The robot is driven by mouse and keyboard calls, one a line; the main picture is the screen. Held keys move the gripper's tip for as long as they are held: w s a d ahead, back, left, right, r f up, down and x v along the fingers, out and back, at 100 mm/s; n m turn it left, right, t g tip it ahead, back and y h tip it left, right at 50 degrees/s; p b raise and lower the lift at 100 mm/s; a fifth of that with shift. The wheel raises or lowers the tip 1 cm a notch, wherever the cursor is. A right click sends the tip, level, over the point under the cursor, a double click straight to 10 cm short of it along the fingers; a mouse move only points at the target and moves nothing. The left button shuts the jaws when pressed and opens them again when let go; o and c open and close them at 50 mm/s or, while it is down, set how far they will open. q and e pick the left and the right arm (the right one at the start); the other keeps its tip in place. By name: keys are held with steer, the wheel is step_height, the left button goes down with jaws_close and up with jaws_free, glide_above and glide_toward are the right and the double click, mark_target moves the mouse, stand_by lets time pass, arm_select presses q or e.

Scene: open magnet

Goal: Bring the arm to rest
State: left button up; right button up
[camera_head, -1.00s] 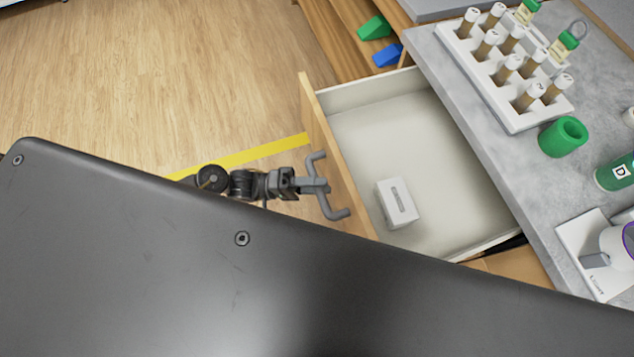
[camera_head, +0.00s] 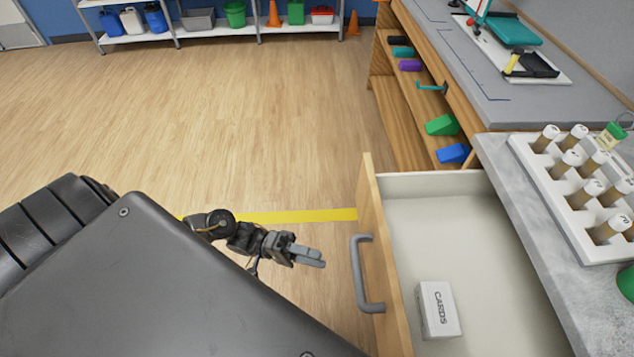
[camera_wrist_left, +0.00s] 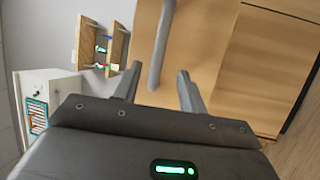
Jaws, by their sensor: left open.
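My left gripper (camera_head: 308,257) is in front of the open drawer (camera_head: 366,215), to the left of its grey handle (camera_head: 366,275) and apart from it in the head view. In the left wrist view the gripper (camera_wrist_left: 157,82) has its two fingers spread with nothing held. The handle (camera_wrist_left: 163,45) shows there beyond and between the fingertips. The drawer stands pulled out with a white box marked CARDS (camera_head: 438,310) inside. My right gripper is not in view.
A counter with a white rack of tubes (camera_head: 590,190) borders the drawer on the right. Green (camera_head: 442,125) and blue (camera_head: 452,154) blocks sit on a shelf behind it. Open wooden floor (camera_head: 230,120) with a yellow line (camera_head: 300,215) lies to the left. Shelving (camera_head: 215,30) stands at the back.

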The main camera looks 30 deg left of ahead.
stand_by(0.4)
arm_select(q)
steer(key=w+a+f+m+t+y, duration=0.2)
steer(key=w+a+f+y, duration=0.15)
steer(key=f, duration=0.35)
steer(key=w+a+f+m+t+y, duration=0.2)
steer(key=w+a+f+m+y, duration=0.15)
steer(key=f, duration=0.35)
steer(key=s+a+f+y, duration=0.2)
steer(key=a+f+y, duration=0.2)
steer(key=f, duration=0.4)
steer(key=s+a+f+y, duration=0.3)
steer(key=a+f+y, duration=0.2)
steer(key=f, duration=0.4)
steer(key=s+f+g+y, duration=0.45)
steer(key=s+f, duration=0.55)
steer(key=s, duration=0.6)
steer(key=s+d+f+n+g+h, duration=0.1)
steer(key=s+d+f+g, duration=0.2)
steer(key=s+d, duration=0.4)
steer(key=s, duration=0.4)
steer(key=shift+d, duration=0.4)
